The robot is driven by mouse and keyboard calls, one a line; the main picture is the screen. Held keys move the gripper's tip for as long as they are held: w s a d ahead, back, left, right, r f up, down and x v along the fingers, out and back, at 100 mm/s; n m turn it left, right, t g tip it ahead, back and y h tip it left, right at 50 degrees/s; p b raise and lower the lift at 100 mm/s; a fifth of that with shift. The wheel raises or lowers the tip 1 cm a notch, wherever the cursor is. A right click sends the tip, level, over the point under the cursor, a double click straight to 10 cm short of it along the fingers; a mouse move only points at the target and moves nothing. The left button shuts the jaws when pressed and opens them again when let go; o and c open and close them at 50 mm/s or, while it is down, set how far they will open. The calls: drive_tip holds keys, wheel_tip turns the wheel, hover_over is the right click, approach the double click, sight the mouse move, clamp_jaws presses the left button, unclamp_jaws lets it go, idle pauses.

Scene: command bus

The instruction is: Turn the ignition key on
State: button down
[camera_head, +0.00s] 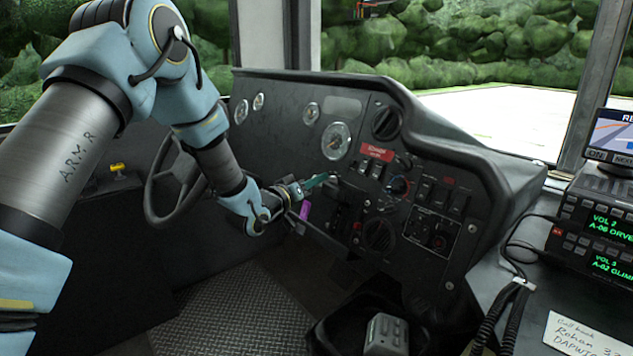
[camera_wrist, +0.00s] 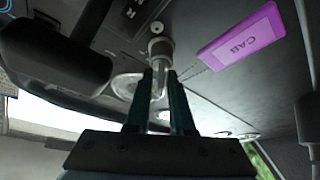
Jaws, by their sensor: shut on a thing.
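The ignition key (camera_wrist: 160,52) is a pale metal shape at the dash panel, between my two fingertips in the wrist view. A purple tag (camera_wrist: 240,47) marked CAB hangs from it on a thin chain. The tag also shows in the head view (camera_head: 304,211), just below my gripper (camera_head: 326,180). My gripper, with its dark teal fingers, also shows in the wrist view (camera_wrist: 162,76). It is shut on the key, at the lower left part of the dash panel. In the head view the key itself is hidden by the fingers. The exact angle of the key is hard to tell.
The steering wheel (camera_head: 172,183) stands left of my gripper, behind my arm. The black dashboard (camera_head: 290,130) carries gauges, switches and knobs right of the gripper. A radio stack (camera_head: 600,225) stands on the right counter. The ridged floor (camera_head: 235,310) below is clear.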

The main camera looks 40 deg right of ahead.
drive_tip(key=shift+s+f+m+b, duration=0.1)
drive_tip(key=shift+f+m+b, duration=0.25)
drive_tip(key=shift+m+b, duration=0.05)
drive_tip(key=shift+f+m+g+h+b, duration=0.15)
drive_tip(key=shift+m+g+h+b, duration=0.15)
drive_tip(key=shift+m+g+b, duration=0.7)
drive_tip(key=m+g+b, duration=0.1)
drive_tip(key=m, duration=0.1)
drive_tip(key=m+b, duration=0.2)
drive_tip(key=m, duration=0.1)
drive_tip(key=shift+g+b, duration=0.3)
drive_tip(key=shift+g, duration=0.1)
drive_tip(key=m+g+b, duration=0.2)
drive_tip(key=m, duration=0.3)
drive_tip(key=shift+m+g+y+b, duration=0.3)
drive_tip(key=shift+m+g, duration=0.3)
drive_tip(key=shift+m, duration=0.7)
drive_tip(key=shift+m+g+y+b, duration=0.25)
drive_tip(key=shift+m+g, duration=0.35)
drive_tip(key=shift+m, duration=0.7)
drive_tip(key=c, duration=1)
unclamp_jaws()
drive_tip(key=shift+o, duration=0.2)
drive_tip(key=shift+r, duration=0.3)
